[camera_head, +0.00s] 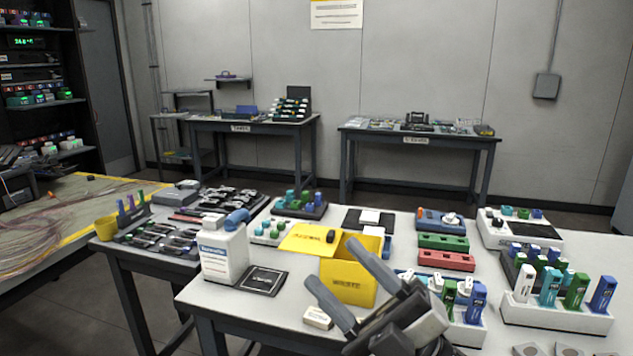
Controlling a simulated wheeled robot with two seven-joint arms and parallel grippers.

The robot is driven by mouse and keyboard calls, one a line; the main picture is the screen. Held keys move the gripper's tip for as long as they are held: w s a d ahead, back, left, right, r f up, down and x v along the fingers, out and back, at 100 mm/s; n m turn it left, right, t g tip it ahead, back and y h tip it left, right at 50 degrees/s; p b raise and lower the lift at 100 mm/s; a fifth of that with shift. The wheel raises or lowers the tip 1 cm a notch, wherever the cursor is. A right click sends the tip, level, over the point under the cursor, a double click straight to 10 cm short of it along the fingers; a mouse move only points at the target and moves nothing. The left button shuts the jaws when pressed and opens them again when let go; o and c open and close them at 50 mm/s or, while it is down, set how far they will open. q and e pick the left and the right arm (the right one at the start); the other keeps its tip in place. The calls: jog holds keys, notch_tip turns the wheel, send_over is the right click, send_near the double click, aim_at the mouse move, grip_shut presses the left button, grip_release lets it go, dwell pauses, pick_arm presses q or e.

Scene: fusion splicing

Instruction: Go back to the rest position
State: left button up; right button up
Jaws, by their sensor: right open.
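My right gripper (358,287) is at the bottom centre of the head view, in front of and over the near part of the white table. Its two dark grey fingers are spread apart, with nothing seen between them. It hides part of the yellow waste box (347,284), which stands behind it with its yellow lid raised to the left. My left gripper is not in view.
A white bottle (222,255) with a blue cap stands left of the box, beside a black pad (261,280). White racks (553,314) of coloured holders fill the right. A tool table (160,239) adjoins at left. Two tables stand by the far wall.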

jog(key=w+d+f+m+t+h, duration=0.1)
jog(key=d+f+m+t+h, duration=0.25)
jog(key=f+m+h, duration=0.35)
jog(key=w+d+f+m+t+h, duration=0.1)
jog(key=d+f+m+t+h, duration=0.1)
jog(key=f+m+t+h, duration=0.5)
jog(key=s+d+f+m+g+h, duration=0.2)
jog(key=s+f+m+g, duration=0.3)
jog(key=f, duration=0.4)
jog(key=s+d+f+m+g+h+p, duration=0.1)
jog(key=s+d+f+m+g+h, duration=0.2)
jog(key=s+f+m+g, duration=0.2)
jog(key=s+f+g, duration=0.2)
jog(key=s+f, duration=0.1)
jog(key=f, duration=0.1)
jog(key=shift+s+f+m, duration=0.2)
jog(key=shift+f+m, duration=0.05)
jog(key=shift+m, duration=0.05)
